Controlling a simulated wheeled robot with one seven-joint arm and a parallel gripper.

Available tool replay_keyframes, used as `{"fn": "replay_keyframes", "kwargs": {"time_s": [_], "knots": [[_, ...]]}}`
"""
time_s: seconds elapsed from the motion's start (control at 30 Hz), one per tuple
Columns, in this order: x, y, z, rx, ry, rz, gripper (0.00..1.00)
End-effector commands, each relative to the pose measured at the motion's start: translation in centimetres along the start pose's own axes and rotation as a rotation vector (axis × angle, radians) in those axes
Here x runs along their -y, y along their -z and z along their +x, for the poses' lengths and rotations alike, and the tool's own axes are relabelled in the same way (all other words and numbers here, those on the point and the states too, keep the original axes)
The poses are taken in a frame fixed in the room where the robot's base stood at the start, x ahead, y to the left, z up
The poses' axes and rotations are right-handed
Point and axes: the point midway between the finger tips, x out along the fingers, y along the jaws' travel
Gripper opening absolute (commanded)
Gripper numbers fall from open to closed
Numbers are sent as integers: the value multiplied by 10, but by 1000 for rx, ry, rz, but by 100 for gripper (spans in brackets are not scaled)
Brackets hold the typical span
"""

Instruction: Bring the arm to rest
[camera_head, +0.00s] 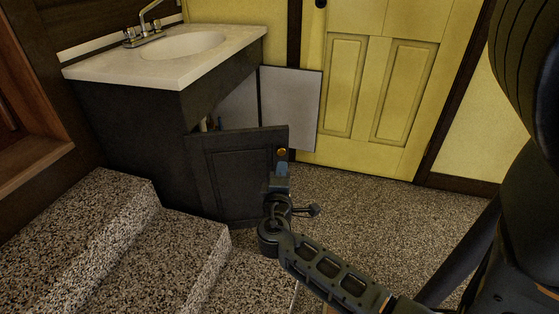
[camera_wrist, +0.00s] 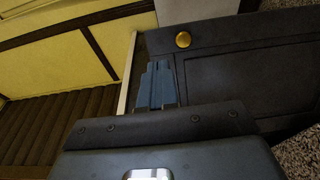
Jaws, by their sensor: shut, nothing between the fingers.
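My gripper (camera_head: 282,168) is in the middle of the head view, with its fingers shut and nothing between them. It is in front of the upper right corner of a dark cabinet door (camera_head: 235,175), just below its brass knob (camera_head: 281,152). In the wrist view my blue-grey fingers (camera_wrist: 157,68) are closed together near the door's edge, left of and below the knob (camera_wrist: 183,40). I cannot tell whether the fingers touch the door. My arm stretches forward from the lower right.
The sink cabinet (camera_head: 130,125) stands open; a second door (camera_head: 291,105) shows its pale inner face. A white sink top (camera_head: 220,50) is above. Speckled steps (camera_head: 80,220) rise at lower left. A yellow door (camera_head: 375,85) is behind. Speckled floor (camera_head: 400,215) is clear to the right.

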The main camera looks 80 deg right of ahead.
Motion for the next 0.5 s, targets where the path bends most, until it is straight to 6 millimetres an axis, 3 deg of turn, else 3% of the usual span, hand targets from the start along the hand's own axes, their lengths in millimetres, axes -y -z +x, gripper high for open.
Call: {"fn": "replay_keyframes", "kwargs": {"time_s": [0.5], "knots": [[7, -3, -18, -37, 30, 7, 0]]}}
